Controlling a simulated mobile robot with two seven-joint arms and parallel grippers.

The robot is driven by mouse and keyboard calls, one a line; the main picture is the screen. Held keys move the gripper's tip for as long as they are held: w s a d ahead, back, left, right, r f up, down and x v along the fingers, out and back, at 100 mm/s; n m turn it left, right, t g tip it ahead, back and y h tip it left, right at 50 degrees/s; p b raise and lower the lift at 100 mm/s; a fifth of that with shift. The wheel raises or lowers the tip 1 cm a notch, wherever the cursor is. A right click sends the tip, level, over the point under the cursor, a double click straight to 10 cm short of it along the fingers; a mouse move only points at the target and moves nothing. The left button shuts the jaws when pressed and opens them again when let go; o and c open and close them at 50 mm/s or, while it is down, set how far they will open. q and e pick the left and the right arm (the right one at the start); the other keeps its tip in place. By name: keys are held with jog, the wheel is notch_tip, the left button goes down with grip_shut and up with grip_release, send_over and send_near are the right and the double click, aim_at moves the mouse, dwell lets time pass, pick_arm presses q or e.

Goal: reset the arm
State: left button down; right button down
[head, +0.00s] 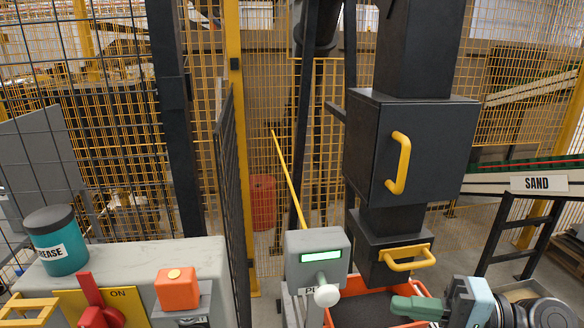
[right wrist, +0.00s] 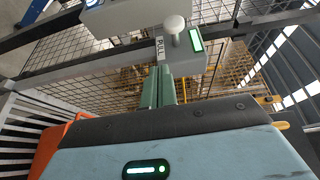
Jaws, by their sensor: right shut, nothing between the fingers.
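My right gripper (head: 400,305) comes in from the lower right in the head view. Its green fingers are shut with nothing between them, above the dark contents of an orange-red bin (head: 347,295). In the right wrist view the closed green fingers (right wrist: 165,90) point toward a grey box with a white knob (right wrist: 174,24) and a lit green display. The same grey box (head: 305,243) shows in the head view to the left of the gripper, apart from it. My left gripper is not in view.
A dark column with a box (head: 375,150) and yellow handles stands behind the bin. A grey cabinet (head: 150,255) at left carries a teal grease can (head: 58,240), a red switch (head: 95,305) and an orange button box (head: 177,288). A sand conveyor (head: 490,184) is at right. Yellow mesh fencing surrounds the area.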

jog(key=s+f+m+t+h, duration=0.1)
jog(key=s+f+h, duration=0.15)
jog(key=f, duration=0.65)
jog(key=s+d+f+t+h, duration=0.1)
jog(key=f+h, duration=0.3)
jog(key=f, duration=0.6)
jog(key=s+f+m+t+h, duration=0.1)
jog(key=f+h, duration=0.3)
jog(key=f, duration=0.5)
jog(key=s+a+f+n+h, duration=0.1)
jog(key=s+f+n, duration=0.3)
jog(key=s, duration=0.5)
jog(key=s+a+f+n+h, duration=0.1)
jog(key=s+f+n+h, duration=0.2)
jog(key=s+f, duration=0.3)
jog(key=s+n, duration=0.1)
jog(key=s, duration=0.1)
jog(key=shift+s+f+p, duration=0.25)
jog(key=shift+s+p, duration=0.05)
jog(key=shift+s, duration=0.1)
